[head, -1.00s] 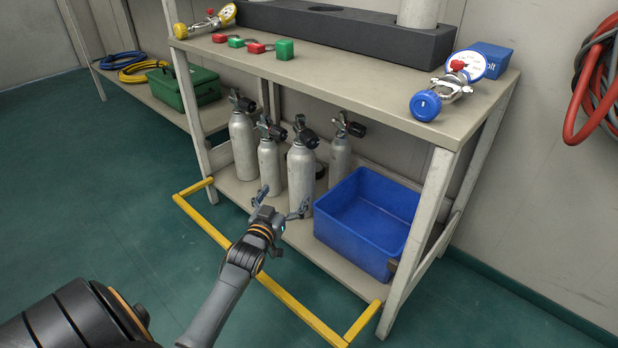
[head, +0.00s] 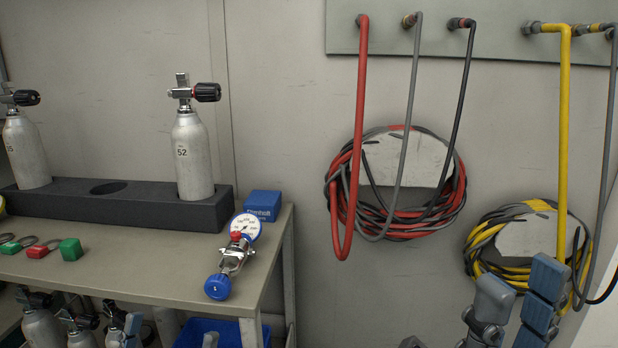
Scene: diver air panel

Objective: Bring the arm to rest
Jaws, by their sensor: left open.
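My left gripper (head: 171,333) shows only as two grey fingertips at the bottom edge of the head view, spread apart. One is in front of the small cylinders, the other in front of the blue crate (head: 193,333). It is open, and nothing shows between the tips. Its palm and arm are out of frame. My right gripper (head: 520,297) is at the lower right, its blue-grey fingers raised in front of the yellow and grey hose coil (head: 485,243). A narrow gap shows between them; whether it counts as open is unclear.
The bench (head: 150,290) carries a black block (head: 120,207) with two standing cylinders, a gauge with a blue knob (head: 218,286), a blue box (head: 263,204) and red and green tags. A red and grey hose coil (head: 341,205) hangs on the wall.

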